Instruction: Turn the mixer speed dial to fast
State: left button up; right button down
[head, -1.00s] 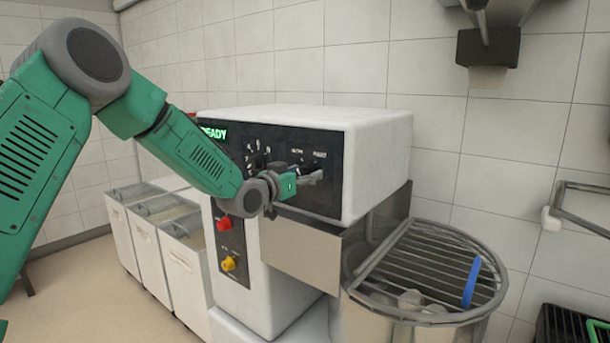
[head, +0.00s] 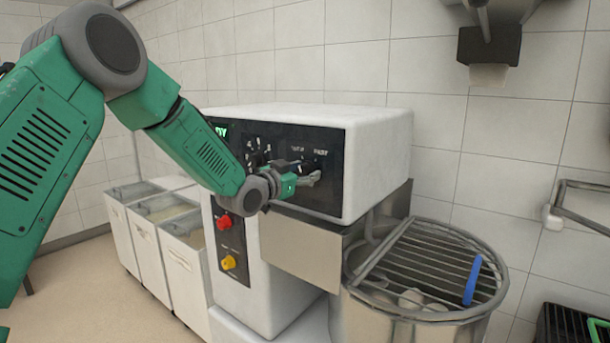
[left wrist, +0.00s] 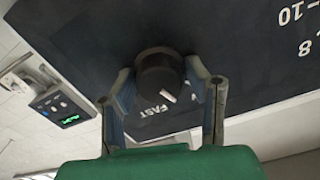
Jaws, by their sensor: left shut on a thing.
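The mixer (head: 375,165) is a white machine with a black control panel (head: 240,245). In the left wrist view the speed dial (left wrist: 158,72) is a round black knob with a white pointer mark. The mark lies close to the white word FAST, on the dial's near side in that view. My left gripper (head: 312,176) is at the upper part of the panel in the head view. In the left wrist view its two fingers (left wrist: 163,98) stand either side of the dial, shut on it. In the head view the gripper hides the dial. My right gripper is in no view.
A red button (head: 224,223) and a yellow knob (head: 229,262) sit lower on the panel. The bowl (head: 415,320) with its wire guard (head: 430,262) stands at right. White bins (head: 150,245) stand at left. A black fixture (head: 488,45) hangs on the wall above.

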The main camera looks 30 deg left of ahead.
pick_arm(q)
jog(key=m+b, duration=0.2)
jog(key=m, duration=0.3)
jog(key=shift+d+f+m, duration=0.1)
jog(key=shift+m, duration=0.2)
jog(key=m+b, duration=0.3)
jog(key=m, duration=0.2)
jog(key=shift+f, duration=0.15)
jog(key=shift+m, duration=0.4)
jog(key=o, duration=1)
jog(key=shift+c, duration=0.2)
jog(key=shift+s, duration=0.1)
jog(key=shift+s, duration=0.35)
jog(key=s, duration=1.1)
jog(key=shift+a, duration=0.45)
jog(key=shift+f, duration=0.1)
